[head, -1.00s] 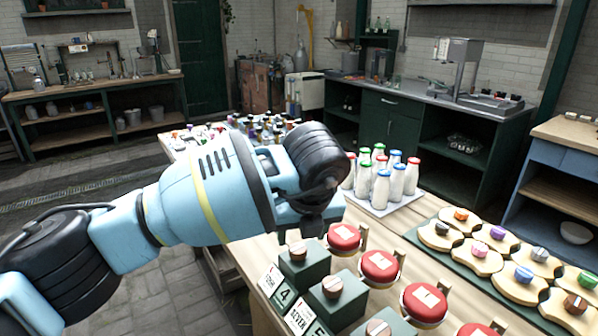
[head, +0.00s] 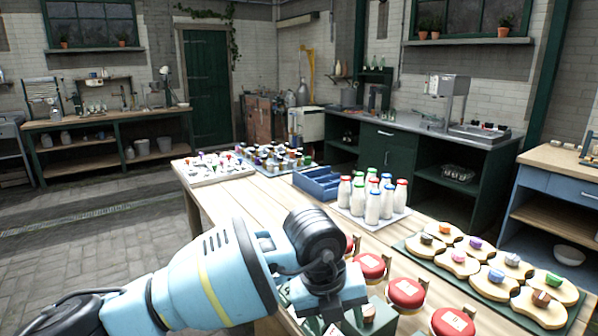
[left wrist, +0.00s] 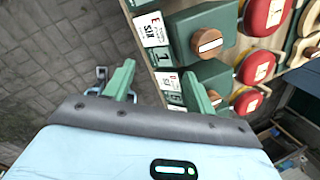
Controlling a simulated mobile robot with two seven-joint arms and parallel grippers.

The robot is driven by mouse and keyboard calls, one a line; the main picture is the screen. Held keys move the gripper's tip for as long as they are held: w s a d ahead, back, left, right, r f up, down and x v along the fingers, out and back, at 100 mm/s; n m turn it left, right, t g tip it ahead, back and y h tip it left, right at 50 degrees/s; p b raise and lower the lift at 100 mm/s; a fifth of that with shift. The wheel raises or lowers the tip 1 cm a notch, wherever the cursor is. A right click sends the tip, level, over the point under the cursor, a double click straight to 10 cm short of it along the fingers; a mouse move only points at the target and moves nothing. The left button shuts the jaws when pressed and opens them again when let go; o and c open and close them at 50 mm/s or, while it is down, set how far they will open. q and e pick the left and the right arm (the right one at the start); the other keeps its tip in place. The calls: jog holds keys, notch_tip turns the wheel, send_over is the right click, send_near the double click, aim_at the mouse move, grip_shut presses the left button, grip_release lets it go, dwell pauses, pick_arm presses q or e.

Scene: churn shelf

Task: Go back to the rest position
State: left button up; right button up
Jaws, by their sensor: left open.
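My left gripper (left wrist: 160,85) is open and empty in the left wrist view, with its two green fingers apart. It points down over the near-left edge of the wooden table, beside green blocks with round wooden knobs (left wrist: 208,40) and white number cards (left wrist: 152,30). In the head view my left arm (head: 215,275) comes in from the lower left, and its wrist hides some of the green blocks and red-lidded jars (head: 370,266). The fingertips are hidden in the head view. My right gripper is not in view.
Milk bottles (head: 373,205) stand on a white tray (head: 395,217) beside a blue crate (head: 318,182). Wooden pieces with coloured knobs (head: 456,262) lie on a green mat at right. The table's middle-left top (head: 262,210) is clear. Open floor (head: 110,230) lies left.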

pick_arm(q)
jog(key=s+d+r+n+g+h+p, duration=0.1)
jog(key=s+d+n+g+h, duration=0.1)
jog(key=s+d+h, duration=0.4)
jog(key=s+d+r+n+g+h+p, duration=0.1)
jog(key=s+d+g+h, duration=0.1)
jog(key=s+h, duration=0.75)
jog(key=w+a+f+n+t+y+p, duration=0.15)
jog(key=a+f+n+t+y, duration=0.25)
jog(key=a+f+n+t, duration=0.5)
jog(key=w+a+f+n+t+y, duration=0.2)
jog(key=a+f+n+t+y, duration=0.2)
jog(key=a+n+t, duration=0.85)
jog(key=s+a+f+n+g+y+p, duration=0.1)
jog(key=s+a+f+n+g+y, duration=0.3)
jog(key=s+f, duration=0.5)
jog(key=s+a+f+n+g+y, duration=0.4)
jog(key=s+a+f, duration=0.5)
jog(key=s, duration=0.5)
jog(key=shift+f+n+g+p, duration=0.15)
jog(key=shift+n+g+p, duration=0.3)
jog(key=shift+g, duration=0.6)
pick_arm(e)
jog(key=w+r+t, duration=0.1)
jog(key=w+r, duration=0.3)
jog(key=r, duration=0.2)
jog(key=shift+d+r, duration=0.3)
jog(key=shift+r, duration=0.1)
